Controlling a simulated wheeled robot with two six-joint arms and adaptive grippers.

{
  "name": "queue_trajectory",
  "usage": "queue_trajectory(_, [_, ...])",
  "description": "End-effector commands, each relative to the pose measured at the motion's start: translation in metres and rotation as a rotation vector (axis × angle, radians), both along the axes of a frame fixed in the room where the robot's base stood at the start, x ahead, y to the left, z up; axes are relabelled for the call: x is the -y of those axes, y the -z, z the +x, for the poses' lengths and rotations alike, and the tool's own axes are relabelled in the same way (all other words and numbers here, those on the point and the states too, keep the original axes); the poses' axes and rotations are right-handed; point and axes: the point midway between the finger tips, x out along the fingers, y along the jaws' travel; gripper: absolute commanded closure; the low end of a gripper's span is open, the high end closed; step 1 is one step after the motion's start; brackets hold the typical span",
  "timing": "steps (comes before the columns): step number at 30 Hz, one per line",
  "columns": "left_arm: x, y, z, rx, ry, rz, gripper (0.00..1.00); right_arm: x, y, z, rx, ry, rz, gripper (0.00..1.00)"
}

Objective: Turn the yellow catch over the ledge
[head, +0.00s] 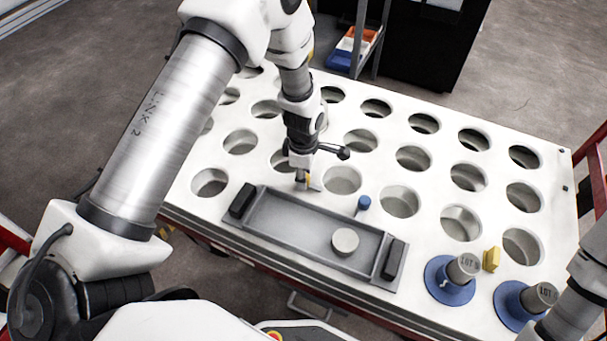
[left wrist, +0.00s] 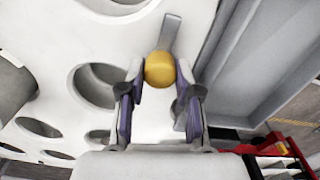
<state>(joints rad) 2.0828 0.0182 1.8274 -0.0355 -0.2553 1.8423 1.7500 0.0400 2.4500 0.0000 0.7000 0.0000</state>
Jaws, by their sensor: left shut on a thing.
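My left gripper (head: 302,181) is at the far long edge of the grey tray, low over the white table. In the left wrist view its two fingers (left wrist: 159,82) are closed on the round yellow end of the catch (left wrist: 159,69). A narrow grey bar (left wrist: 172,32) shows just beyond the yellow end, beside the tray wall. I cannot tell how far the catch is turned or make out the ledge. In the head view the fingers and arm hide most of the catch. Of my right arm only a part shows at the right edge; its gripper is out of view.
The grey tray (head: 262,229) has black end handles and holds a pale round disc (head: 345,242). A blue knob (head: 364,203) stands behind it. To the right are a yellow block (head: 491,259) and two blue-based cylinders (head: 447,283). The white table (head: 408,262) has several round holes.

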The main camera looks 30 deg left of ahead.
Motion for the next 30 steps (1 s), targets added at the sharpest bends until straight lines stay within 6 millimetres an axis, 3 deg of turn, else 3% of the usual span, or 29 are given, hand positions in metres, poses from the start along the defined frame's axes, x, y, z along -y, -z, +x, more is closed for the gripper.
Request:
queue_trajectory(14, [0.000, -0.003, 0.000, -0.001, 0.147, 0.000, 1.00, 0.000, -0.022, 0.000, 0.000, 0.000, 0.000, 1.00])
queue_trajectory(30, [0.000, -0.003, 0.001, -0.002, 0.632, 0.000, 1.00, 0.000, -0.068, 0.000, 0.000, 0.000, 0.000, 1.00])
